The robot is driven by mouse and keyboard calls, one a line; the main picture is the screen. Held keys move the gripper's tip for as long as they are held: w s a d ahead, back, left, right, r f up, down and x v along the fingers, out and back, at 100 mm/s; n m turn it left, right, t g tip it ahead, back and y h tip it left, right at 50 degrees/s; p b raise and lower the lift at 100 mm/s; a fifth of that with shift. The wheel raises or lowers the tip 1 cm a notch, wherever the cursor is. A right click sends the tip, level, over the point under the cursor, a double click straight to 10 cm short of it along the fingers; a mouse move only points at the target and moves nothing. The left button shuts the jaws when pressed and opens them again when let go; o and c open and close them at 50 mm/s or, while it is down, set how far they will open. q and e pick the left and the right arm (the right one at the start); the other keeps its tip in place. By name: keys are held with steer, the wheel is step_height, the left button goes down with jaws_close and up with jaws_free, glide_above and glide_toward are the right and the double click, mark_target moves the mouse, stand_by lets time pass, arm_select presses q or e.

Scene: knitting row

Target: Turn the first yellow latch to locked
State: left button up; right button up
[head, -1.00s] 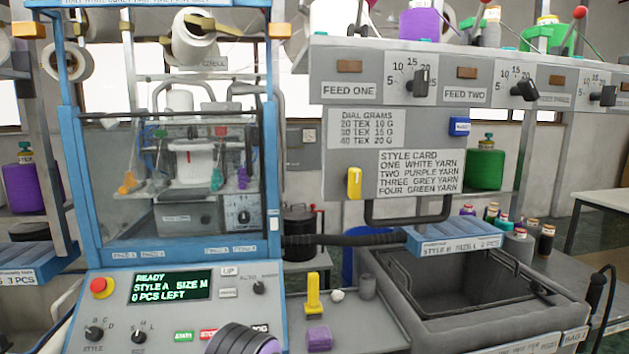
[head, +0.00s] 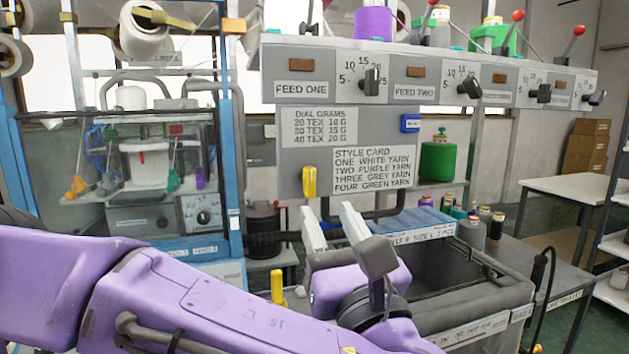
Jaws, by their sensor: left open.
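A yellow upright handle (head: 309,181), which looks like a latch, is mounted on the grey panel under the FEED ONE dial. I cannot read a locked or unlocked mark on it. A second yellow upright piece (head: 277,286) stands on the bench below, partly hidden by my left arm. My left gripper (head: 329,212) is open, with two pale fingers pointing up. In the picture its fingertips are just below and right of the panel handle, apart from it. Nothing shows between the fingers. My right gripper is not in view.
A style card (head: 372,170) is right of the handle. A dark bar bends below the panel. A blue tray (head: 415,223) sits at the back edge of an open grey bin (head: 510,296). A glass-fronted blue machine (head: 232,130) stands at the left.

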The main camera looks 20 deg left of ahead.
mark_target(312, 184)
arm_select(q)
steer(key=p+x, duration=0.3)
steer(key=x, duration=0.4)
steer(key=shift+w+a+r+p, duration=0.1)
steer(key=shift+a+p, duration=0.1)
steer(key=shift+p, duration=0.1)
steer(key=shift+w+a, duration=0.15)
steer(key=shift+w, duration=0.2)
jaws_close()
